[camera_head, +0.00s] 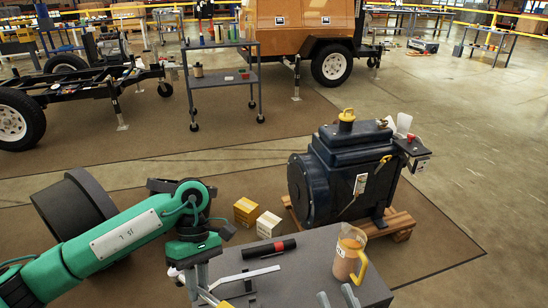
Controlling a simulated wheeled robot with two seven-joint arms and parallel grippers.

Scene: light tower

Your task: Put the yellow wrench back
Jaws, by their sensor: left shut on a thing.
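My left gripper (192,277), at the end of the green arm, is over the left side of the dark grey tabletop (300,262). The rest of that gripper is out of frame.
Behind are two small boxes (258,217) and a dark blue machine (345,178) on a wooden pallet (402,221).

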